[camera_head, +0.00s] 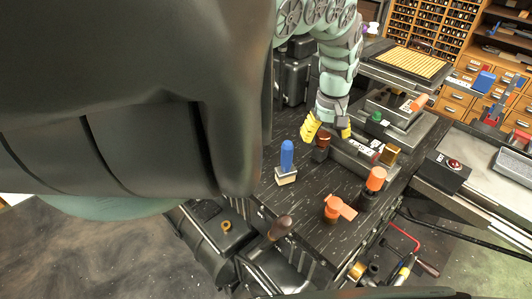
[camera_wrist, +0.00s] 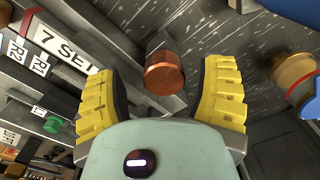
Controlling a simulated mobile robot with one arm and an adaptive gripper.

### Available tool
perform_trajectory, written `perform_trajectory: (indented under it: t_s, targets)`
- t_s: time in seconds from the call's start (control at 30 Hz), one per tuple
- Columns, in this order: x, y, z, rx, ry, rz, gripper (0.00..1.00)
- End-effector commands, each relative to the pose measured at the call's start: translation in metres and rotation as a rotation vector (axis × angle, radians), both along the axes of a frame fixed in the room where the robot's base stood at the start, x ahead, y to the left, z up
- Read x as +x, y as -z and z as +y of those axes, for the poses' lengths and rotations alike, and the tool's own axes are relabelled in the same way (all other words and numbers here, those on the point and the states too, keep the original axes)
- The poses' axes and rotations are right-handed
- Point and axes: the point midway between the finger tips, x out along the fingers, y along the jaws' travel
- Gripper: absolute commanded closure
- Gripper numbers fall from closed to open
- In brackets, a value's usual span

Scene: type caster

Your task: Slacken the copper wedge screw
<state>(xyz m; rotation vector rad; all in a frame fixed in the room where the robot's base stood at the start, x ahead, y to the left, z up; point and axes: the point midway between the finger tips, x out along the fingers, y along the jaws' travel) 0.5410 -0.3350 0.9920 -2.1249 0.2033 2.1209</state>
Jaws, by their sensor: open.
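The copper wedge screw is a round copper knob (camera_wrist: 163,75) on a dark stem. In the wrist view it stands between the two yellow fingers of my gripper (camera_wrist: 168,95), with a gap to the right finger and to the left one. My gripper (camera_head: 328,131) is open. In the head view it reaches down over the dark machine top, and the copper knob (camera_head: 323,142) shows small beside the yellow fingers. Whether a finger touches the knob cannot be told in that view.
A blue-handled tool (camera_head: 287,160) stands on the dark top to the left. Orange knobs (camera_head: 375,178) and an orange lever (camera_head: 338,208) are in front. A brass block (camera_head: 390,153) and green knob (camera_head: 376,117) lie to the right. A labelled rail (camera_wrist: 65,45) borders the left finger.

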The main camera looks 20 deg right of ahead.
Motion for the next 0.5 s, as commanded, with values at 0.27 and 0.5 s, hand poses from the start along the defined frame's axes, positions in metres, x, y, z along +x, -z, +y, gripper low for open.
perform_trajectory:
  t_s: [0.27, 0.5]
  targets:
    - [0.006, -0.023, 0.005, -0.001, -0.015, -0.003, 0.3]
    - [0.006, -0.043, 0.003, -0.005, -0.013, 0.0, 0.3]
